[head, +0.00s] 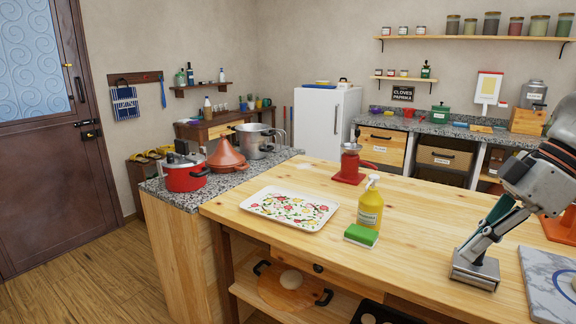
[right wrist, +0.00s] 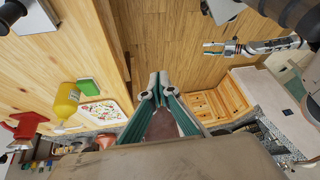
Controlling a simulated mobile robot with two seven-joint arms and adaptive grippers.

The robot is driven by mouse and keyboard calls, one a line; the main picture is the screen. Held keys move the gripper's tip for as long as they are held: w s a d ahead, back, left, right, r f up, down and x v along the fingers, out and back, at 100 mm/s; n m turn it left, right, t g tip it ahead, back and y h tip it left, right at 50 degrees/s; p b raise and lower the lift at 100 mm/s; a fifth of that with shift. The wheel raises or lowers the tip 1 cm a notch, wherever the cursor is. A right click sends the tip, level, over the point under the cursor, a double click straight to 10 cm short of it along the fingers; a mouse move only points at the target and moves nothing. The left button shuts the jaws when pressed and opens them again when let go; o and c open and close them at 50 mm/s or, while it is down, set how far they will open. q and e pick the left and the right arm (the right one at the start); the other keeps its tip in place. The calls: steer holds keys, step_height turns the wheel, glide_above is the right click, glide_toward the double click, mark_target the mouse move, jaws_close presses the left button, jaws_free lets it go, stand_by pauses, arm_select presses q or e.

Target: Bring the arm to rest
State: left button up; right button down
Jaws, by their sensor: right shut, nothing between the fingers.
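My right gripper (head: 476,264) comes in from the right in the head view, low over the right part of the wooden counter (head: 420,228). It is shut and empty. In the right wrist view its teal-sided fingers (right wrist: 158,78) are together at the tips, with nothing between them. I cannot tell whether the fingertips touch the counter. My left arm is outside the head view. In the right wrist view my left gripper (right wrist: 212,48) shows small at the upper right, over the floor; its opening is too small to judge.
A yellow spray bottle (head: 370,208), green sponge (head: 361,236), floral tray (head: 290,208) and red stand (head: 350,168) are on the counter, left of my right gripper. A marble board (head: 548,272) lies close on its right. A red pot (head: 186,178) stands farther left.

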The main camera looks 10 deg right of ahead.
steer(key=w+f+m+t+y, duration=0.15)
steer(key=f+t, duration=0.55)
steer(key=f, duration=0.7)
steer(key=w+f+m+t+y, duration=0.1)
steer(key=w+f+m+t, duration=0.15)
steer(key=f+t, duration=0.7)
steer(key=s+a+f+m+g+h, duration=0.1)
steer(key=s+a+f+g, duration=0.1)
steer(key=s+a+f, duration=0.3)
steer(key=s+a+f+m+g+h, duration=0.1)
steer(key=s+a+f, duration=0.4)
steer(key=f, duration=0.8)
steer(key=s+a+f+m+g+h, duration=0.1)
steer(key=s+a+f+g+h, duration=0.2)
steer(key=f, duration=0.6)
steer(key=s+a+g, duration=0.2)
steer(key=a, duration=0.1)
steer(key=shift+s+a+m, duration=0.15)
steer(key=shift+a+m, duration=0.05)
steer(key=shift+m, duration=0.2)
